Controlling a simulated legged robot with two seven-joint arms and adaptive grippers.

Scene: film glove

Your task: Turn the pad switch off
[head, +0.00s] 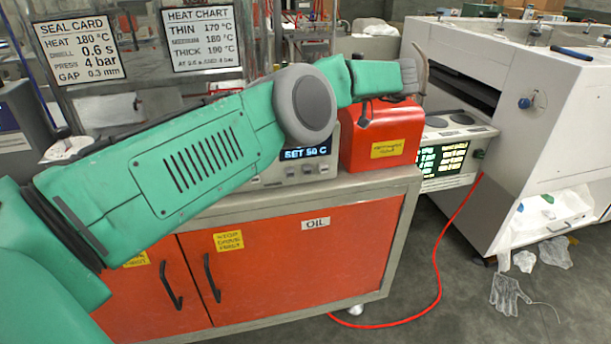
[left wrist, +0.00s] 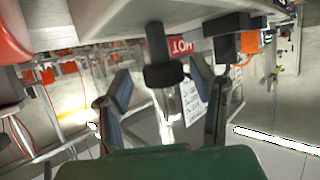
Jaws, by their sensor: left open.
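My left arm crosses the head view from the left and ends above a red box on the cabinet. In the left wrist view my left gripper (left wrist: 160,76) is open, its two fingers spread apart. A dark knob-like part on a short stem (left wrist: 165,75) shows between the fingers; contact cannot be told. I cannot tell whether it is the pad switch. In the head view a control unit with a lit "SET 50 C" display (head: 305,153) stands behind my forearm, partly hidden, with small knobs below. My right gripper is not in view.
The red box (head: 382,135) stands on the orange cabinet (head: 300,250). A unit with a lit green-text screen (head: 442,160) is to its right, before a large white machine (head: 545,110). A red cable (head: 440,262) and a clear glove (head: 508,292) lie on the floor.

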